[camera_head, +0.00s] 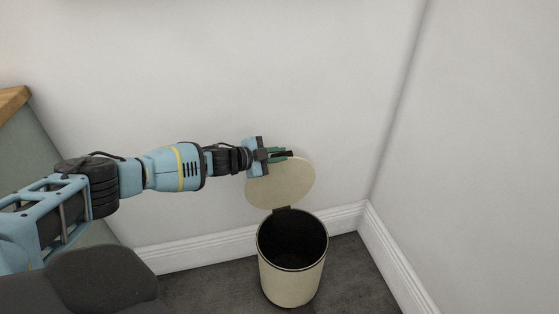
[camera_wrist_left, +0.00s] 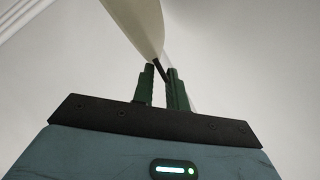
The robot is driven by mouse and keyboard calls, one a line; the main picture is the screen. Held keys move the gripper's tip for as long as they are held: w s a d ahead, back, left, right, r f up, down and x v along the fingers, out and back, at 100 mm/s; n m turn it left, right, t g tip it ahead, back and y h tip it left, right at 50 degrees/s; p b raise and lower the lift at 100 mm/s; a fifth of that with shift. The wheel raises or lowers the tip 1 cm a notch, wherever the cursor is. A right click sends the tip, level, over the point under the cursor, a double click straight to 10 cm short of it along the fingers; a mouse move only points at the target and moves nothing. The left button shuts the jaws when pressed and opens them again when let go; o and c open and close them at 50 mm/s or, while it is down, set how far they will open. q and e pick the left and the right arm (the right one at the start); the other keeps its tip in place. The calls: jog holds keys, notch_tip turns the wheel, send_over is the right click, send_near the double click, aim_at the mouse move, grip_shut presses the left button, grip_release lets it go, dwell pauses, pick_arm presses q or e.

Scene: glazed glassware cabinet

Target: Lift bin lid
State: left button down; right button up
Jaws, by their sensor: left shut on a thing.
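A cream round bin (camera_head: 291,279) stands on the floor near the corner, its dark inside open to view. Its cream lid (camera_head: 285,187) is raised and tilted up behind the opening, joined by a dark hinge at the rear. My left gripper (camera_head: 288,154) is at the top edge of the lid. In the left wrist view, the green fingers of my left gripper (camera_wrist_left: 163,68) are close together on a thin dark part at the edge of the cream lid (camera_wrist_left: 138,22). My right gripper is in neither view.
White walls meet in a corner (camera_head: 372,195) right of the bin, with white skirting (camera_head: 215,246) behind it. A green-grey cabinet with a wooden top (camera_head: 13,101) is at the left. Dark floor (camera_head: 345,280) is clear around the bin.

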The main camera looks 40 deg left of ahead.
pick_arm(q)
jog(key=shift+f, duration=0.3)
jog(key=c, duration=1.6)
grip_release()
jog(key=shift+r, duration=0.1)
jog(key=shift+s, duration=0.15)
jog(key=p+v, duration=0.2)
jog(key=v, duration=0.5)
jog(key=shift+s+a+r+p, duration=0.1)
jog(key=shift+s+p, duration=0.1)
jog(key=shift+p, duration=0.1)
